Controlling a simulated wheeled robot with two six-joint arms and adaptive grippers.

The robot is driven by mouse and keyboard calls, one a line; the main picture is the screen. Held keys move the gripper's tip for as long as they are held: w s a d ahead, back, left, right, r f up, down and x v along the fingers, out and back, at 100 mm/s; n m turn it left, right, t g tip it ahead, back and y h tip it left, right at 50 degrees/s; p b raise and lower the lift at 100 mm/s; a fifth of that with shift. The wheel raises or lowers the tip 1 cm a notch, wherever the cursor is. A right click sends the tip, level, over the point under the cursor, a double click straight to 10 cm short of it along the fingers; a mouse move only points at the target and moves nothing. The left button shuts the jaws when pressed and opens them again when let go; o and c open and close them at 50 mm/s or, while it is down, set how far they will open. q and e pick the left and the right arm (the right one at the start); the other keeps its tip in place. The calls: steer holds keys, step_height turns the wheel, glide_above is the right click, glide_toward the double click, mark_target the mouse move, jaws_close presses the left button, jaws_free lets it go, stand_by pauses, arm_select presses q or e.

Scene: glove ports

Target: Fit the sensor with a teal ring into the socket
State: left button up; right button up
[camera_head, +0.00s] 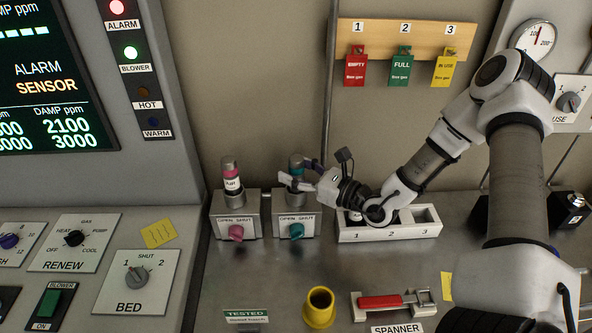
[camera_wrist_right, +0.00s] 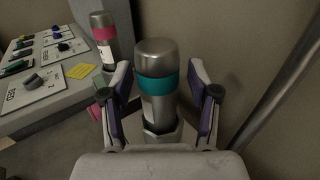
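The sensor with a teal ring (camera_wrist_right: 157,85) is a grey metal cylinder with a rounded cap and a pale lower body. It stands upright, its lower end at the metal socket (camera_wrist_right: 160,137); how deep it sits is hard to tell. In the head view, the sensor (camera_head: 296,162) is above the right-hand block (camera_head: 309,223) with a teal knob. My right gripper (camera_head: 298,174) has its fingers on either side of the sensor. The right wrist view shows gaps between both fingers and the sensor, so the gripper is open. My left gripper is not in view.
A sensor with a pink ring (camera_head: 231,177) stands in the left block (camera_head: 222,229). A white numbered tray (camera_head: 378,235) lies under my right wrist. A yellow cup (camera_head: 319,309) and a red-handled spanner (camera_head: 381,301) are in front. A vertical pipe (camera_head: 331,95) rises behind.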

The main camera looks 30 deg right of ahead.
steer(key=shift+r, duration=0.1)
steer(key=shift+r+p, duration=0.3)
steer(key=shift+p, duration=0.05)
steer(key=v, duration=0.3)
steer(key=shift+s+p, duration=0.1)
steer(key=shift+p, duration=0.2)
steer(key=p, duration=0.8)
glide_toward(303, 171)
steer(key=shift+f, duration=0.3)
steer(key=shift+s, duration=0.1)
